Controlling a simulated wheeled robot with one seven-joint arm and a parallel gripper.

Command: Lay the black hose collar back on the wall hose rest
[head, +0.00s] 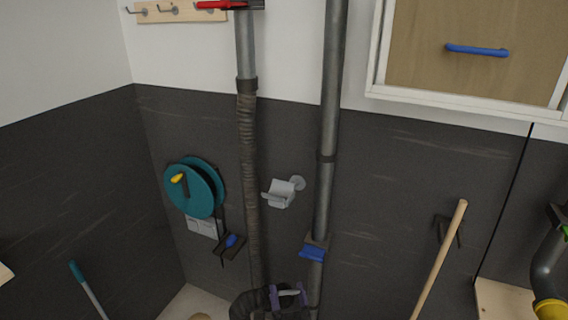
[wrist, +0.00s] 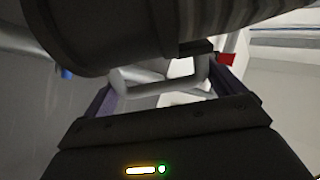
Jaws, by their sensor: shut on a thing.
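The wall hose rest (head: 283,193) is a light grey cradle on a short wall mount, empty, between the hose and a grey pipe in the head view. My gripper (head: 288,294) is low in the head view, below the rest and apart from it. Its purple fingers are shut on a pale grey handle of the black hose collar. In the wrist view the collar (wrist: 100,35) is a large dark cylinder across the top, with the handle (wrist: 165,82) between the fingers. The ribbed hose (head: 249,180) hangs down the wall and curls toward my gripper; its lower bend is partly cut off.
A grey pipe (head: 327,150) with a blue-handled slide (head: 313,253) stands right of the rest. A teal reel (head: 194,187) and a small bracket with a blue part (head: 231,243) are left. A wooden pole (head: 440,258) leans farther right. The wall around the rest is clear.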

